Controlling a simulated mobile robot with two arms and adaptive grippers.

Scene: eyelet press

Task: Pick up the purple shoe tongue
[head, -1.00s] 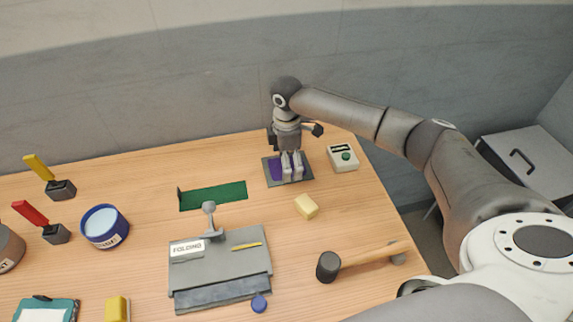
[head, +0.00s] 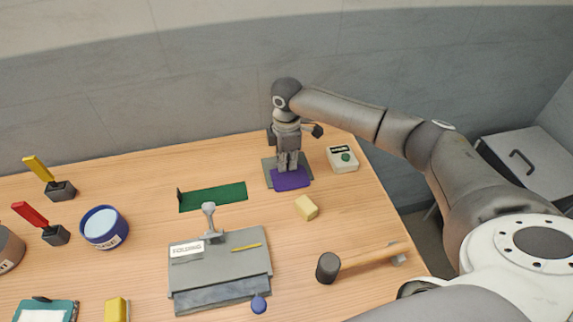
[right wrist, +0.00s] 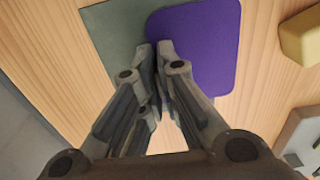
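The purple shoe tongue (head: 291,180) is a flat rounded sheet at the front of the dark grey-green pad (head: 269,170) on the table's right side. In the head view it extends past the pad's front edge. My right gripper (head: 287,168) points down over the pad, with its fingers close together at the tongue's rear edge. In the right wrist view the fingertips (right wrist: 159,50) are closed on the edge of the purple tongue (right wrist: 205,45), over the pad (right wrist: 110,35). I cannot tell how high the tongue is held. My left gripper is not in view.
A pale yellow block (head: 306,207) is just in front of the pad. A white box with a green button (head: 342,158) stands to its right. A mallet (head: 360,260), a grey folding press (head: 220,265) and a green strip (head: 213,197) are nearby.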

